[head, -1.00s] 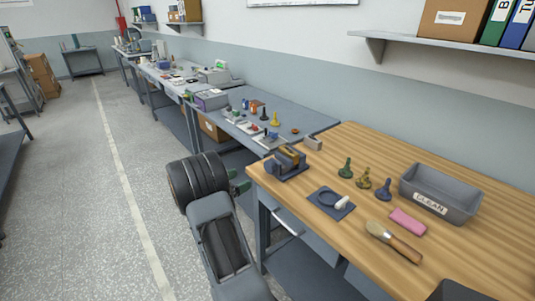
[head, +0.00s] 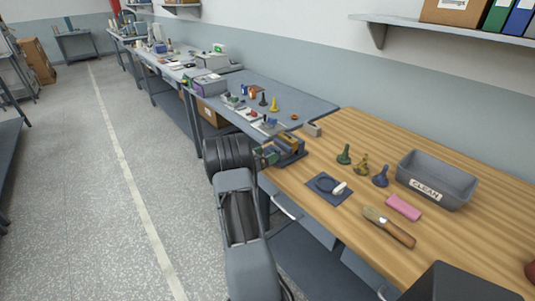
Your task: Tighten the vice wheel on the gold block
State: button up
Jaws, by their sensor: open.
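The vice (head: 291,158) stands at the near left corner of the wooden bench. It is dark blue-grey and small in the head view. A gold-brown block (head: 291,142) shows at its top, between the jaws as far as I can tell. My gripper (head: 267,156) is at the left end of the vice, with its green-tipped fingers open. The vice wheel is hidden or too small to make out behind my gripper and wrist. I cannot tell whether the fingers are around the wheel or touching it.
On the wooden bench (head: 332,227) are green, gold and blue figures (head: 361,165), a dark mat (head: 329,189), a brush (head: 389,228), a pink block (head: 404,208) and a grey CLEAN bin (head: 437,180). A grey bench (head: 285,92) with several items adjoins behind. The floor at left is clear.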

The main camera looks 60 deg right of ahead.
jog(key=shift+s+d, duration=0.15)
jog(key=shift+d, duration=0.4)
jog(key=shift+c, duration=0.2)
jog(key=c, duration=0.9)
jog(key=m+b, duration=0.1)
jog(key=b, duration=0.2)
jog(key=shift+f, duration=0.4)
jog(key=shift+m+b, duration=0.8)
jog(key=shift+b, duration=0.15)
jog(key=shift+o, duration=0.2)
jog(key=m+b, duration=0.2)
jog(key=b, duration=0.1)
jog(key=shift+r+m, duration=0.15)
jog(key=shift+m, duration=0.15)
jog(key=shift+r, duration=0.3)
